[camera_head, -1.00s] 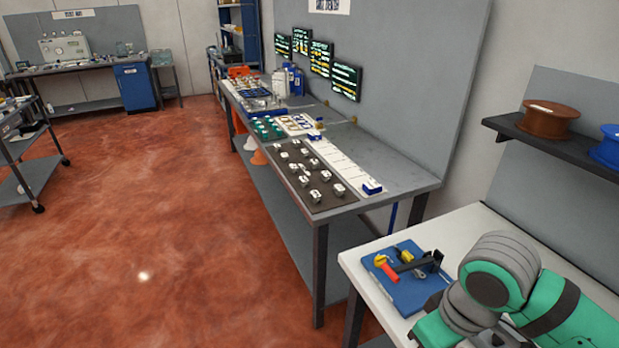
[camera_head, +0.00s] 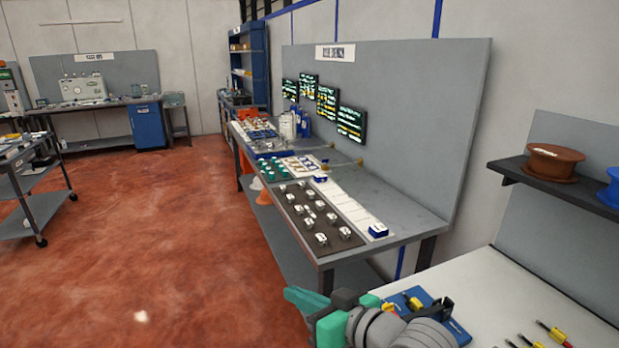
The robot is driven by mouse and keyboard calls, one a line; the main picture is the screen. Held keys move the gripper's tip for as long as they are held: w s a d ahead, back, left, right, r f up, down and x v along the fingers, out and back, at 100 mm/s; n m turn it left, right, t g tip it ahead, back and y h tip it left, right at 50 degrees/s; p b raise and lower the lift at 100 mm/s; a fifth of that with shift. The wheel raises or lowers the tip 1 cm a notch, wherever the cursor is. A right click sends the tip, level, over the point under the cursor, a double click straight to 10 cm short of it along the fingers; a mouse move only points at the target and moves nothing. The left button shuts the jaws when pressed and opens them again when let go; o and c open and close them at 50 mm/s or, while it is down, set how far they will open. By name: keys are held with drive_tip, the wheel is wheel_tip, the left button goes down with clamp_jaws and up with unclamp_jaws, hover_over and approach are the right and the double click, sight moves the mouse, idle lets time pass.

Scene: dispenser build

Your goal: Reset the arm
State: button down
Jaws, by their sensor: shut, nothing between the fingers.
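My arm shows at the bottom of the head view, with green links and grey ringed joints. It reaches over the near corner of the white table (camera_head: 478,288).
A blue mat (camera_head: 460,334) with small tools lies on the white table, partly hidden by my arm. A long grey workbench (camera_head: 385,205) with parts and trays stands beyond. A shelf (camera_head: 585,192) holds a brown spool (camera_head: 553,162) and a blue spool (camera_head: 614,184). A cart (camera_head: 35,210) stands left; red floor (camera_head: 150,230) between is clear.

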drive_tip(key=s+a+f+m+t+h, duration=0.1)
drive_tip(key=s+f+m+t+h, duration=0.45)
drive_tip(key=f, duration=0.55)
drive_tip(key=s+f+m+t+h, duration=0.2)
drive_tip(key=s+f+m+h, duration=0.3)
drive_tip(key=s+f+m, duration=0.45)
drive_tip(key=s+d+f+n+g, duration=0.1)
drive_tip(key=s+f+n, duration=0.3)
drive_tip(key=s, duration=0.6)
drive_tip(key=s+d+f+n+g, duration=0.1)
drive_tip(key=s+f+n, duration=0.4)
drive_tip(key=s, duration=0.6)
drive_tip(key=shift+d+g, duration=0.35)
drive_tip(key=shift+d, duration=0.15)
